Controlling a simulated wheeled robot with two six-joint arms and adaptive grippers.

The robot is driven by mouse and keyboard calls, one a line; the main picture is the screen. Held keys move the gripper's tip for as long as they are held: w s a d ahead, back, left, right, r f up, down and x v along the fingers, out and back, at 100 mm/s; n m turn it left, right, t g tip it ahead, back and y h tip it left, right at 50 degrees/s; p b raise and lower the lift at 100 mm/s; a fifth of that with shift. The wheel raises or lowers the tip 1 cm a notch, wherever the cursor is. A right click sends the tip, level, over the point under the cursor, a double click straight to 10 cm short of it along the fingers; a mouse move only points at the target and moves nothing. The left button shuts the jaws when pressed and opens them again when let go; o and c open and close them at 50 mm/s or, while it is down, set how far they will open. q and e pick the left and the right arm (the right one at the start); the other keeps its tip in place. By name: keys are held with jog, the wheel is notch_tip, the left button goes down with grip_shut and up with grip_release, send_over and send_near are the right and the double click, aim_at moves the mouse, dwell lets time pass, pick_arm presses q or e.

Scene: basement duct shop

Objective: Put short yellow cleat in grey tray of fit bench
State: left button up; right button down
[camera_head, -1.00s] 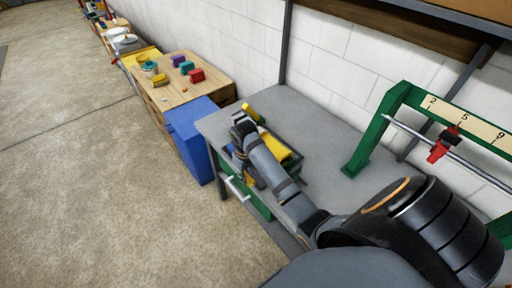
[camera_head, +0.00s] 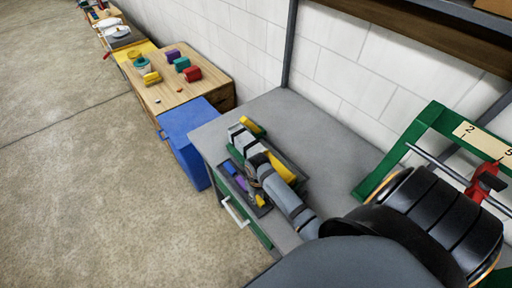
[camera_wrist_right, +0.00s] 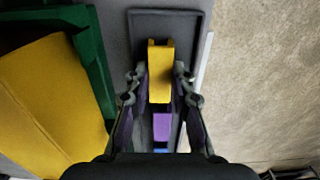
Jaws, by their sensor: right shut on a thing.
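The short yellow cleat (camera_wrist_right: 160,72) is between the fingers of my right gripper (camera_wrist_right: 160,82) in the right wrist view, and the gripper is shut on it. In the head view the cleat (camera_head: 261,200) shows at the near end of the grey tray (camera_head: 264,210), below my right wrist. The grey tray's rim also shows in the wrist view (camera_wrist_right: 205,30). The cleat is over or in the tray; I cannot tell whether it touches the floor. A purple piece (camera_wrist_right: 162,126) and a blue piece (camera_head: 228,168) are in line with it. My left gripper is not in view.
Beside the tray a green-walled holder (camera_wrist_right: 92,60) contains a larger yellow piece (camera_wrist_right: 40,90). The grey bench (camera_head: 325,150) is clear toward the wall. A green frame (camera_head: 400,150) stands at right. A blue bin (camera_head: 190,130) and wooden table (camera_head: 200,72) are at left.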

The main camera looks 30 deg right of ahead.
aim_at(258, 200)
jog(key=shift+a+f, duration=0.1)
jog(key=shift+s+a, duration=0.1)
jog(key=shift+s, duration=0.15)
jog(key=shift+s+a, duration=0.1)
jog(key=shift+s, duration=0.1)
jog(key=c, duration=1.4)
grip_release()
jog(key=shift+o, duration=1.2)
jog(key=shift+w, duration=0.15)
jog(key=shift+r, duration=0.2)
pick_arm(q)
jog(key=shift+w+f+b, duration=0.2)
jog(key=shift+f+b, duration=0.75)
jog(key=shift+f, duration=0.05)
pick_arm(e)
notch_tip(258, 200, up, 12)
